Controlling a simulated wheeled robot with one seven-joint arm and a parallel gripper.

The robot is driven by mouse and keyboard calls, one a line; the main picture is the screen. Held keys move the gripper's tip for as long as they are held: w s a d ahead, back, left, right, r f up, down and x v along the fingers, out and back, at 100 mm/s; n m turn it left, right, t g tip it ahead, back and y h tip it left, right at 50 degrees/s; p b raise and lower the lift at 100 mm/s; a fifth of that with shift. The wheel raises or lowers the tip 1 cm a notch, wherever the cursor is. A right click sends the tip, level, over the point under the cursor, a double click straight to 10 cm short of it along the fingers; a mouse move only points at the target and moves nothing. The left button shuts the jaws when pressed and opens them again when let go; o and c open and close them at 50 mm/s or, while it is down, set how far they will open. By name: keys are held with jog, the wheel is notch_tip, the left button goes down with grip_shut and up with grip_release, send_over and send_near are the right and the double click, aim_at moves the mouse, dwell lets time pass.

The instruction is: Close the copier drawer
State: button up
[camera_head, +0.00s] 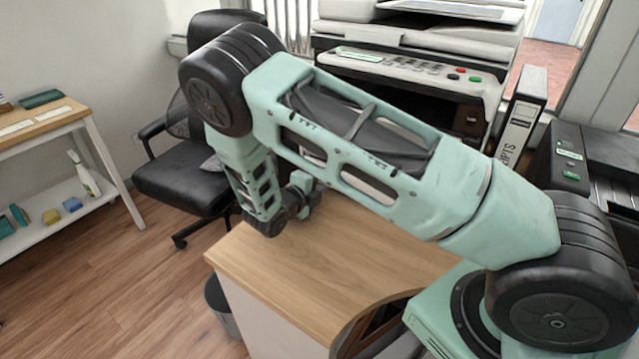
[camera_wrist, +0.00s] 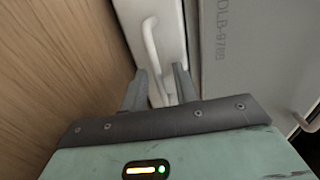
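The copier (camera_head: 410,65) is a large white and grey machine at the back of the counter; my arm hides its lower front in the head view. Contact is unclear.
The wooden counter top (camera_head: 290,265) is bare in front. A white binder (camera_head: 517,130) and a dark machine (camera_head: 600,165) stand right of the copier. A black office chair (camera_head: 185,178) is behind the counter. A second handle (camera_wrist: 308,118) shows at the wrist view's right.

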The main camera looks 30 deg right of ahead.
jog(key=b+v, duration=0.1)
jog(key=v, duration=1.6)
jog(key=shift+s+a, duration=0.15)
jog(key=shift+a, duration=0.05)
jog(key=s+a+r+m+g+y+p, duration=0.2)
jog(key=s+r+m+y, duration=0.5)
jog(key=s+m, duration=0.6)
jog(key=s+a+r+m+g+y+p, duration=0.2)
jog(key=s+a+r+m+y, duration=0.4)
jog(key=s+r+m, duration=0.5)
jog(key=s+m+g+y, duration=0.1)
jog(key=s+m+y, duration=0.1)
jog(key=m, duration=0.6)
jog(key=shift+m+g, duration=0.4)
jog(key=shift+d+r, duration=0.1)
jog(key=shift+d, duration=0.05)
